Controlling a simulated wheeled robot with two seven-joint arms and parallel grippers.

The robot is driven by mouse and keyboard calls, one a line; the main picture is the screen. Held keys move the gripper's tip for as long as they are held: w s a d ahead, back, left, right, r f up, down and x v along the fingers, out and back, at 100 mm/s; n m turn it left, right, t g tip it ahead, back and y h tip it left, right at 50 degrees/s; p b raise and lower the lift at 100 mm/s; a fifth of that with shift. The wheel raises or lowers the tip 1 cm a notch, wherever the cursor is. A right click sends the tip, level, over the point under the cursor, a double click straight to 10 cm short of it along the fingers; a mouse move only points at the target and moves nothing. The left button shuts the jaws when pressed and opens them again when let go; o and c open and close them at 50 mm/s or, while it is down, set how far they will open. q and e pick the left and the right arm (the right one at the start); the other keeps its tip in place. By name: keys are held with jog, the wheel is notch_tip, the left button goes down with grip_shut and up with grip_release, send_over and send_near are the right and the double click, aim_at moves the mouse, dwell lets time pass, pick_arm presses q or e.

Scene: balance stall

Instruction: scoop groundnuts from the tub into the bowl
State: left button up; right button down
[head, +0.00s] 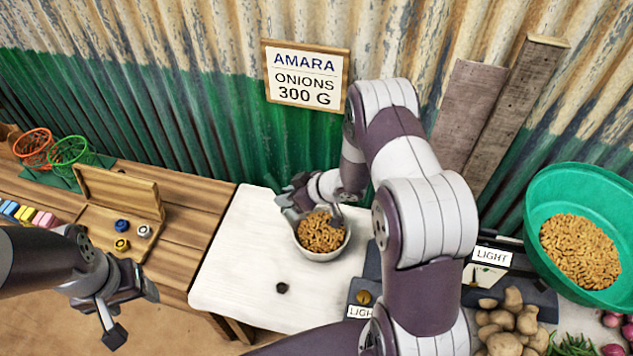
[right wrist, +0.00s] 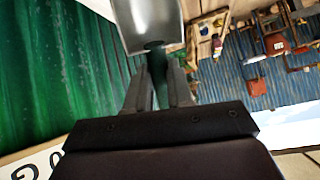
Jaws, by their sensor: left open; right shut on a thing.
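The white bowl (head: 321,255) stands on the white tabletop and holds a heap of groundnuts (head: 321,233). The green tub (head: 543,199) at the right also holds groundnuts (head: 580,250). My right gripper (head: 298,197) is at the bowl's far left rim, with its arm reaching across from the right. In the right wrist view, its fingers (right wrist: 160,85) are shut on a metal scoop (right wrist: 149,22). No nuts show on the scoop face in view; the scoop is mostly hidden in the head view. My left gripper (head: 122,310) is open and empty at the lower left.
Dark scales with LIGHT labels (head: 492,256) stand right of the bowl, partly behind my right arm. Potatoes (head: 510,325) and onions lie at the lower right. A sign (head: 305,75) reads AMARA ONIONS 300 G. The white tabletop (head: 240,270) is mostly clear left of the bowl.

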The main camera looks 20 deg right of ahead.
jog(key=s+d+n+g+p, duration=0.1)
jog(key=d+n+g+p, duration=0.15)
jog(key=d, duration=0.55)
pick_arm(q)
notch_tip(320, 180, down, 7)
jog(key=d+b, duration=0.1)
jog(key=b, duration=0.9)
pick_arm(e)
notch_tip(320, 180, down, 11)
jog(key=a, duration=0.1)
pick_arm(q)
notch_tip(320, 180, up, 12)
jog(key=p, duration=1.1)
jog(key=shift+f, duration=0.2)
pick_arm(e)
notch_tip(320, 180, up, 11)
jog(key=shift+s+r+y, duration=0.15)
jog(key=shift+r+y, duration=0.05)
jog(key=shift+y, duration=0.2)
jog(key=shift+n, duration=0.25)
